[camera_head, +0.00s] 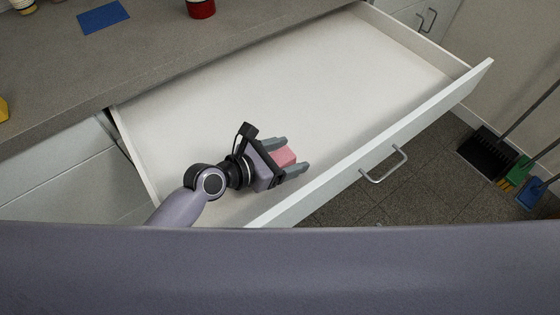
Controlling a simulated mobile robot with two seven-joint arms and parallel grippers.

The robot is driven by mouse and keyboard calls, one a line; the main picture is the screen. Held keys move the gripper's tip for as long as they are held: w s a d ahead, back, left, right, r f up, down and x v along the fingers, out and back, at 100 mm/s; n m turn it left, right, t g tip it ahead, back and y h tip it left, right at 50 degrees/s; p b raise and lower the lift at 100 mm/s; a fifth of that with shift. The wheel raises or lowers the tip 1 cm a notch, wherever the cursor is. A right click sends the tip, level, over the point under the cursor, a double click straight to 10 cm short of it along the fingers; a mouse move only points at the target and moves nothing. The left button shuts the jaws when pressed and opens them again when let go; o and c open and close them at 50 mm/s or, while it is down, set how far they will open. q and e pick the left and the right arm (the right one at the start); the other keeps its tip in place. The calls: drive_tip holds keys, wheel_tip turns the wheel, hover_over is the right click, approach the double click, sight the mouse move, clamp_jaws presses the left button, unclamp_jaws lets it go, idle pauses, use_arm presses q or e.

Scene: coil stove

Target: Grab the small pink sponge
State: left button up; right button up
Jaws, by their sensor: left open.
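The small pink sponge (285,157) lies in an open white drawer (375,60), toward the drawer's front. My left gripper (294,155) is inside the drawer with its two grey fingers open, one on each side of the sponge. Part of the sponge is hidden by the gripper. I cannot tell whether either finger touches it. My right gripper is not in view.
The drawer is otherwise empty, with low side walls and a front panel with a handle (384,165). A grey countertop (150,50) borders it at the upper left, bearing a blue cloth-like square (103,17) and a red container (201,8). Brooms and dustpans (488,150) stand at right.

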use_arm(q)
drive_tip(key=c, duration=1)
